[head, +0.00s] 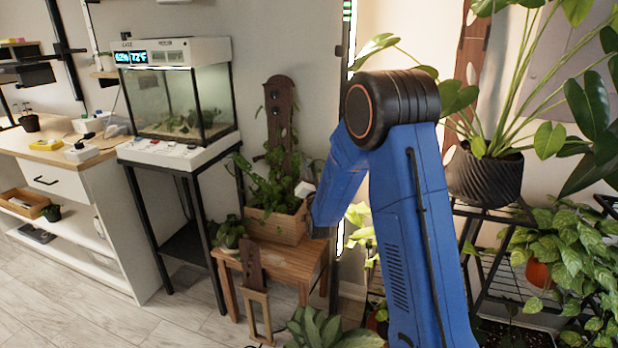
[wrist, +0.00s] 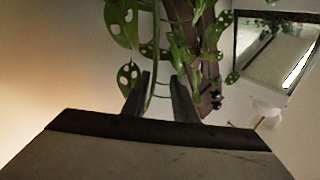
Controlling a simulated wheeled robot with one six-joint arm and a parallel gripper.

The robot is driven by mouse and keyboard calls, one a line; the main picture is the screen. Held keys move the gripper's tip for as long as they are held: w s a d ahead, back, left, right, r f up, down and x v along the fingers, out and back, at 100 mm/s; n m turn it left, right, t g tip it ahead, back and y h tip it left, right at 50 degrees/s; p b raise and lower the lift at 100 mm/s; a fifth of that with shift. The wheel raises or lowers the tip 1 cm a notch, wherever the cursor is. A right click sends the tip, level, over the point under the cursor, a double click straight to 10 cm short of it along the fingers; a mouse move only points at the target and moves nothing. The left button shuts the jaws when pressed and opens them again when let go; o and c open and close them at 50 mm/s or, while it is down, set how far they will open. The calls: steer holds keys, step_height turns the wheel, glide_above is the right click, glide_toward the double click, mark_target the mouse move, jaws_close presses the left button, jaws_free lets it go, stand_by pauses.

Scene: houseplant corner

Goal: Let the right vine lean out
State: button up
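A vine with holed leaves (wrist: 122,22) hangs in front of a dark brown board (wrist: 208,60) in the wrist view. My gripper (wrist: 160,76) reaches toward it, its two dark fingers apart. A thin green stem (wrist: 154,62) passes between the fingertips or just beyond them, with a gap on each side. In the head view, leafy vines (head: 268,185) grow from a wooden planter box (head: 275,226), and the slotted brown board (head: 280,112) rises behind them. My blue arm hides the right side of this planter and my gripper's fingers there.
The planter stands on a small wooden table (head: 275,262). A glass terrarium (head: 178,100) on a black stand is to its left. A potted plant in a dark ribbed pot (head: 484,178) and a trailing plant (head: 570,245) are at the right.

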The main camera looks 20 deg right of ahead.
steer(key=shift+r, duration=2)
